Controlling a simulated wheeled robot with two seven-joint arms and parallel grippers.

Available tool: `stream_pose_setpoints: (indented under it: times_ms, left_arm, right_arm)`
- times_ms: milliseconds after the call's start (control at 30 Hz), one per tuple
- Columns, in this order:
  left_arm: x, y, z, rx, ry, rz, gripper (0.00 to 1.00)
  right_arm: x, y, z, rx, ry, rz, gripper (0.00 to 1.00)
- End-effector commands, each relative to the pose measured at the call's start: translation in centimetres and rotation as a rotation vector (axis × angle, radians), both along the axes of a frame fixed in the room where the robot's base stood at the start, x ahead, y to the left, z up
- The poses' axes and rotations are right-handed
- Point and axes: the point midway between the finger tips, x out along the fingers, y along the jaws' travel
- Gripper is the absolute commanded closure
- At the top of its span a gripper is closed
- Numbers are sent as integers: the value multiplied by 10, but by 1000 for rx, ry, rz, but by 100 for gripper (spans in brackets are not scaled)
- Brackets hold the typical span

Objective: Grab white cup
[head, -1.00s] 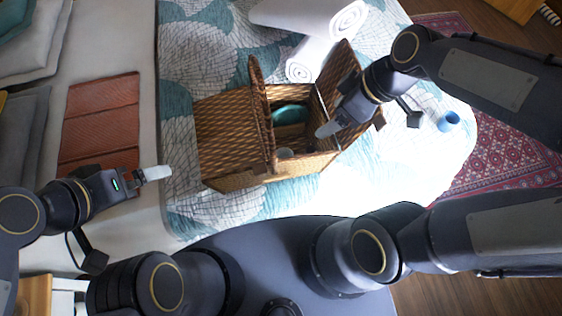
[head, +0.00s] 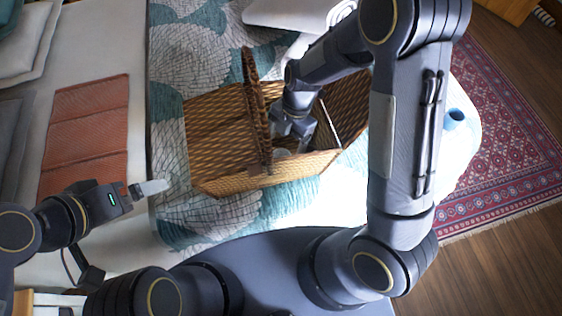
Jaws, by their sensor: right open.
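My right gripper (head: 293,137) points down into the basket, open, just above and behind the cup. I cannot tell whether its fingers touch the cup. My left gripper (head: 152,188) is at the left edge of the bed, apart from the basket, and I cannot make out a gap between its fingers.
The basket stands on a patterned teal and white bedspread (head: 190,60), with its handle upright and flaps spread left and right. A blue cup (head: 453,119) is at the right. White rolled fabric (head: 272,14) lies behind the basket. An orange folded cloth (head: 85,135) is at the left.

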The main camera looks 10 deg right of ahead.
Motion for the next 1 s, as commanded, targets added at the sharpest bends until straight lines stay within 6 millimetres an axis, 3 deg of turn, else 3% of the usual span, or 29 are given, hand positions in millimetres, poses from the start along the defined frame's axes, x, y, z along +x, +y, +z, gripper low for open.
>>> stream_pose_setpoints:
  times_ms: [300,567,1000]
  left_arm:
    - [0,0,6,0,0,0,0]
    - [0,0,6,0,0,0,0]
    - [0,0,6,0,0,0,0]
  right_arm:
    - [-9,10,-41,-2,3,0,23]
    - [-10,11,-45,-1,3,-1,23]
    - [-9,11,-44,0,0,-2,80]
